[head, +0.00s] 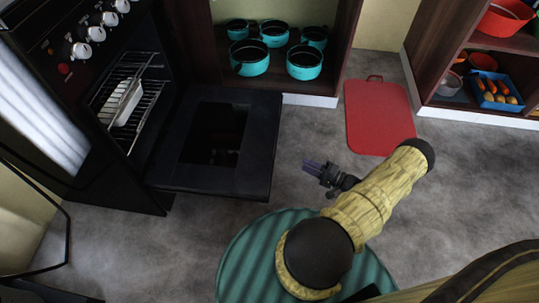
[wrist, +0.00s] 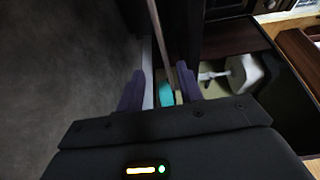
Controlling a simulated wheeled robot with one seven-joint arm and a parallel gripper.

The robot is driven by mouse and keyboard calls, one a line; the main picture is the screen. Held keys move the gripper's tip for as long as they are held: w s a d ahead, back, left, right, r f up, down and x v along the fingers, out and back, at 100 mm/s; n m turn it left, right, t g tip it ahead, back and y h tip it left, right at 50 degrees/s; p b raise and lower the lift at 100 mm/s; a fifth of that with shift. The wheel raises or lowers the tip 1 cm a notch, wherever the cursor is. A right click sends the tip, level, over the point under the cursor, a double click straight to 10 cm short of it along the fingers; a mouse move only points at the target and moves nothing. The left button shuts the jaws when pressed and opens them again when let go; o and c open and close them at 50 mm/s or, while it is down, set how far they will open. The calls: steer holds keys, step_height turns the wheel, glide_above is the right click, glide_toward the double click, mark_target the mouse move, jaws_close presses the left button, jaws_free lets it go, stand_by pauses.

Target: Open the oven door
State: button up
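The black oven (head: 75,105) stands at the left in the head view. Its door (head: 262,150) is swung down and lies about flat, out over the floor, with a dark window in its middle. The oven cavity is open and shows a wire rack (head: 150,92) with a white dish (head: 120,103) on it. My gripper (head: 308,167) is to the right of the door's outer edge and looks apart from it. In the wrist view its purple fingers (wrist: 160,72) stand apart with a gap between them, and nothing is held.
Teal pots (head: 249,58) stand in a dark wooden cabinet (head: 342,45) behind the door. A red board (head: 380,118) lies on the grey floor to the right. A shelf (head: 428,60) with a blue tray (head: 497,103) is at the far right.

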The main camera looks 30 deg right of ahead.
stand_by(0.3)
steer(key=b+x, duration=0.6)
steer(key=x, duration=1)
steer(key=shift+w+a+f, duration=0.1)
steer(key=shift+w+a, duration=0.05)
steer(key=shift+a, duration=0.05)
steer(key=shift+w+a, duration=0.25)
steer(key=shift+w, duration=0.2)
steer(key=shift+c, duration=0.3)
jaws_close()
